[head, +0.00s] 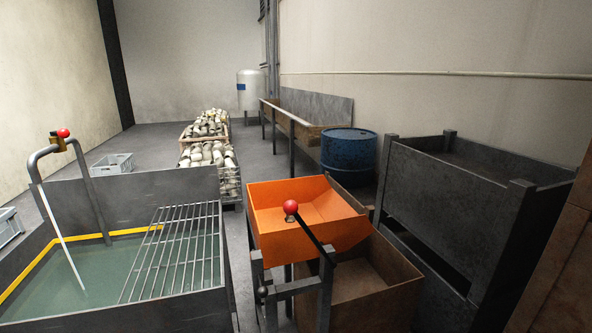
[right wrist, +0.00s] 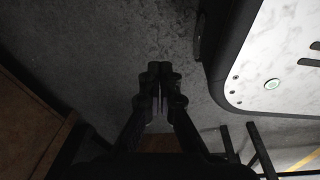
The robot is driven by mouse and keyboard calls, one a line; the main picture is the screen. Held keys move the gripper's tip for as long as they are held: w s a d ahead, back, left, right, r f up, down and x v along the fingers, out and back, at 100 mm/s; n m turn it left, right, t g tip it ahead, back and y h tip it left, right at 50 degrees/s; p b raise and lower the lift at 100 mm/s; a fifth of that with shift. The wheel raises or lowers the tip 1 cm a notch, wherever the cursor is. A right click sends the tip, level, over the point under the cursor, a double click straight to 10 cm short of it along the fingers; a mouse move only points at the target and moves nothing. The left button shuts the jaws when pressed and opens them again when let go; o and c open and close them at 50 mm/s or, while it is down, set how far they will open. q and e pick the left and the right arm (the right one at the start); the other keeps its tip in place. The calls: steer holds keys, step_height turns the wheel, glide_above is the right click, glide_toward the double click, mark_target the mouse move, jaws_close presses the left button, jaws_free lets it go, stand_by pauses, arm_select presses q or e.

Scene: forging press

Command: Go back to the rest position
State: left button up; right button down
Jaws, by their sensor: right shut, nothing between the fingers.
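My right gripper (right wrist: 160,108) shows in the right wrist view, its dark fingers shut together with nothing between them. It hangs over bare grey floor, apart from any object. My left gripper is not in either view. In the head view neither arm shows.
A water tank (head: 90,280) with a grate (head: 180,245) stands at left. An orange tilting tray (head: 300,222) with a red-knobbed lever is at centre, above a brown bin (head: 390,272). A blue drum (head: 347,152) and a dark metal crate (head: 450,205) are at right. Floor shows behind.

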step_height(320, 180, up, 10)
steer(key=s+p, duration=0.1)
steer(key=p, duration=0.7)
steer(key=shift+s+d+f, duration=0.15)
steer(key=shift+s+f, duration=0.1)
steer(key=shift+s, duration=0.05)
steer(key=shift+w, duration=0.1)
stand_by(3.8)
